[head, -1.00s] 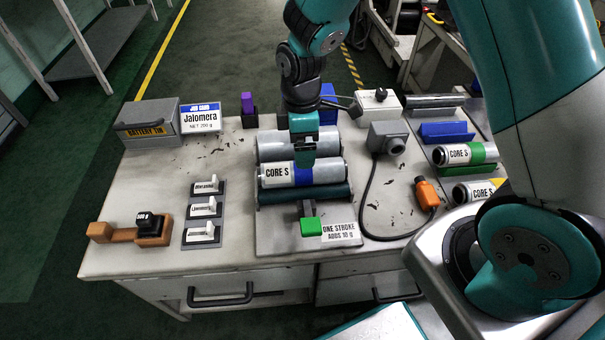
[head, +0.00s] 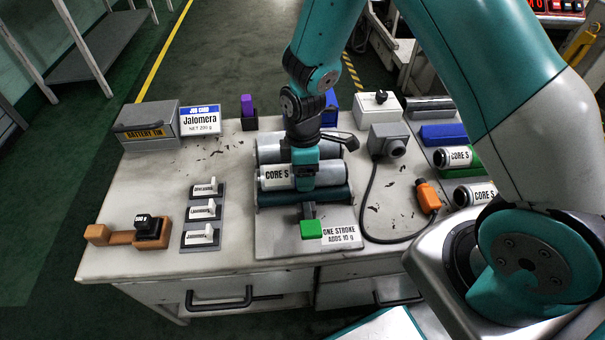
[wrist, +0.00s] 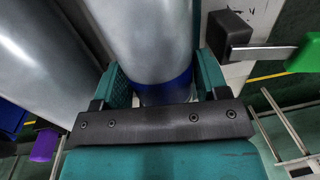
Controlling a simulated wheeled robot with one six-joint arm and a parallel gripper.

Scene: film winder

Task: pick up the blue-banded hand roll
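The blue-banded hand roll (head: 333,171) is a grey cylinder with a white "CORE S" label, lying sideways on the winder in the head view. My gripper (head: 304,176) is down over its middle and hides the band there. In the wrist view, the roll (wrist: 145,40) and its blue band lie between my two fingers (wrist: 165,78). The fingers stand on either side of the roll, with a narrow gap showing at the right finger. They look open around it; contact is not visible.
A larger grey roll (head: 268,149) lies just behind, and a dark green roller (head: 270,197) just in front. A green-handled lever (head: 311,229) is at the front. A grey device with a cable (head: 388,140) stands right. The table's left middle is mostly clear.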

